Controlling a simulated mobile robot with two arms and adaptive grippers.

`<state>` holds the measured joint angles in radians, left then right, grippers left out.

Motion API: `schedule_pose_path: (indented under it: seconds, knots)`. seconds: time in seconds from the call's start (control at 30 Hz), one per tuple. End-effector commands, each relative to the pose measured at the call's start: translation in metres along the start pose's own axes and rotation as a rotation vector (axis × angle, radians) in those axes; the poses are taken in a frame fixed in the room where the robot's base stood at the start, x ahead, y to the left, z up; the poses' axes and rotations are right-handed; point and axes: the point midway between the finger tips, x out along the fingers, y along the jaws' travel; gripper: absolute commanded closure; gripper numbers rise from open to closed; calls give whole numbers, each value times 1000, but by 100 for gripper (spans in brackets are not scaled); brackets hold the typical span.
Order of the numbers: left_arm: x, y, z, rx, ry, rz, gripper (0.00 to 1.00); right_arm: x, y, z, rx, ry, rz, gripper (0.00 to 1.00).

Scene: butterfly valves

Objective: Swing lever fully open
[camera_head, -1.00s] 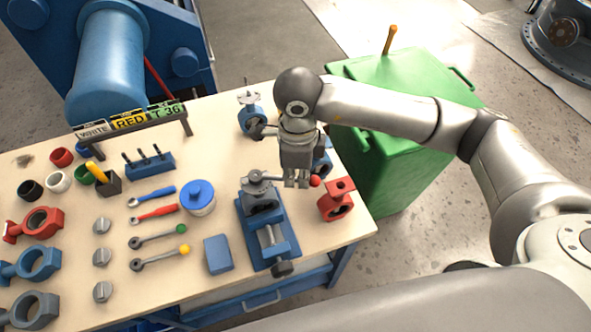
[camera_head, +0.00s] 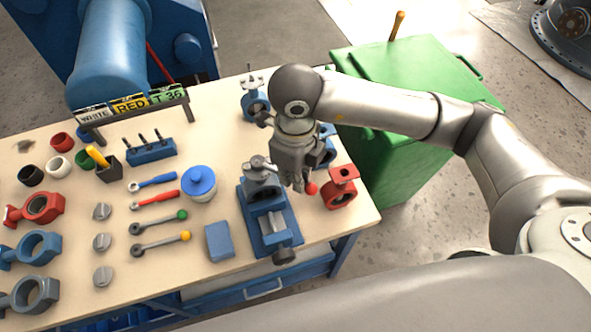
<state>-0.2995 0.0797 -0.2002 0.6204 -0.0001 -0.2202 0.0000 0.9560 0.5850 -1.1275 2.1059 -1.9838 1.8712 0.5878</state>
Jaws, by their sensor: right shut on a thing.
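A grey butterfly valve (camera_head: 262,184) is held in a blue vise (camera_head: 277,236) near the right end of the workbench. Its lever runs from the valve's top to the right and ends in a red knob (camera_head: 311,188). My right gripper (camera_head: 298,186) is over the lever just left of the knob and is shut on it, pointing down. The gripper hides most of the lever. My left gripper is not in view.
A red valve body (camera_head: 340,187) stands close to the right of the knob. Blue valve bodies (camera_head: 255,103) stand behind. A green bin (camera_head: 400,110) stands beyond the bench.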

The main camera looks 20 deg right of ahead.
Motion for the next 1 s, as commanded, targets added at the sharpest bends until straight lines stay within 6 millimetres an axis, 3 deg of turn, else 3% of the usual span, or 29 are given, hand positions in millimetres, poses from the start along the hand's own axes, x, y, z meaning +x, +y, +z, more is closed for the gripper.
schedule_pose_path:
  seconds: [1.0]
  knots:
    - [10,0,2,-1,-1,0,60,3,36,4,433,14,-6,100]
